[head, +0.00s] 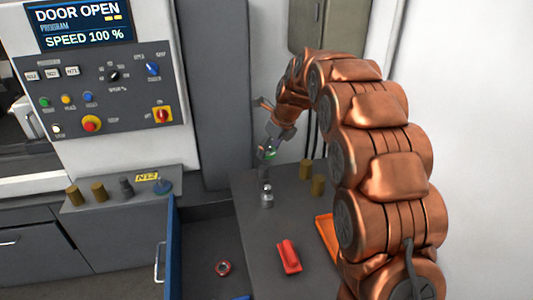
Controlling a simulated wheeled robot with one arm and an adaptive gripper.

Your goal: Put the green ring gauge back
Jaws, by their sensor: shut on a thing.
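The green ring gauge (271,154) shows as a small green patch at the end of my arm. My gripper (267,154) is shut on it and holds it above the grey bench top, over a small silver upright part (267,197). The fingers hide most of the ring, and its tilt cannot be made out. An open drawer (200,222) with a blue side lies to the left of the bench top.
A red object (289,257) and an orange tray (326,228) lie on the bench, the tray partly behind my arm. Two brass cylinders (305,170) stand behind. At left, a ledge (105,200) holds several knobs or cylinders below a control panel (115,92) reading "DOOR OPEN".

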